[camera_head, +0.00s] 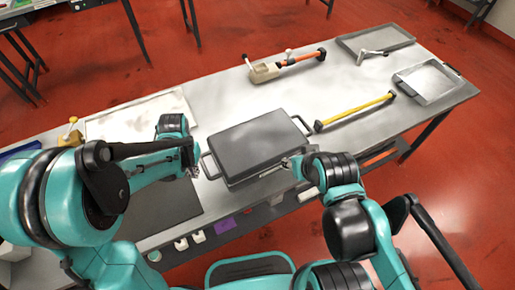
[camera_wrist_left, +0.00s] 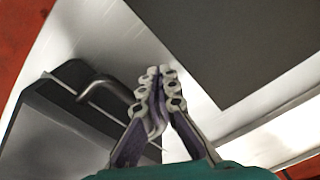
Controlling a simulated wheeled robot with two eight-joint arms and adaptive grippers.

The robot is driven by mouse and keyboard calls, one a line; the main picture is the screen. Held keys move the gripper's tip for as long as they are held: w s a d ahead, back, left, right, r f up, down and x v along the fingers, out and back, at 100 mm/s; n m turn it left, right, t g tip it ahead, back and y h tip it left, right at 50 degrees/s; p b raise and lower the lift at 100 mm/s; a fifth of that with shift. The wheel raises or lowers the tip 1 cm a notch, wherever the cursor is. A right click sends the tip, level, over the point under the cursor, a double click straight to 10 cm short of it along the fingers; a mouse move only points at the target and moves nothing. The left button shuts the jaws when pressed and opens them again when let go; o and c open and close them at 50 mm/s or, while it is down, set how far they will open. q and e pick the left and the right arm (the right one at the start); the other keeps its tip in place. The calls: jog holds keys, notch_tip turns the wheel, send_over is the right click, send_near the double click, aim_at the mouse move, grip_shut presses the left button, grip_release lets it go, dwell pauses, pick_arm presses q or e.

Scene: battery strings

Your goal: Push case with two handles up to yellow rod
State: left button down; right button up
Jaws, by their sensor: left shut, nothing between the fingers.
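The dark grey case (camera_head: 258,143) lies flat on the metal table, one handle at its left end and one at its right. Its right handle (camera_head: 303,124) is close to the black near end of the yellow rod (camera_head: 355,111); I cannot tell whether they touch. My left gripper (camera_head: 191,168) is beside the case's left handle. In the left wrist view, the left gripper (camera_wrist_left: 158,73) is shut and empty, next to the handle (camera_wrist_left: 96,86) and the case (camera_wrist_left: 60,125). My right gripper (camera_head: 290,163) is at the case's front right corner, its fingers too small to read.
A dark mat (camera_head: 165,215) lies at the table's front left; it also shows in the left wrist view (camera_wrist_left: 230,45). An orange-handled tool (camera_head: 285,65) lies behind the case. A grey tray (camera_head: 375,41) and a silver tray (camera_head: 428,82) stand at the far right.

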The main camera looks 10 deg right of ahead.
aim_at(204, 167)
pick_arm(q)
jog(key=shift+d, duration=0.15)
jog(key=shift+w+d, duration=0.25)
jog(key=shift+d, duration=0.45)
jog(key=shift+d, duration=0.1)
jog(key=shift+w+d, duration=0.25)
jog(key=shift+d, duration=0.5)
jog(key=shift+w+d+b, duration=0.2)
jog(key=shift+w+d, duration=0.05)
jog(key=shift+d, duration=0.35)
jog(key=shift+w+d+b, duration=0.15)
jog(key=shift+w+d, duration=0.05)
jog(key=shift+d, duration=0.55)
jog(key=shift+w+d, duration=0.25)
jog(key=shift+d, duration=0.35)
jog(key=shift+w+d, duration=0.25)
jog(key=shift+d, duration=0.55)
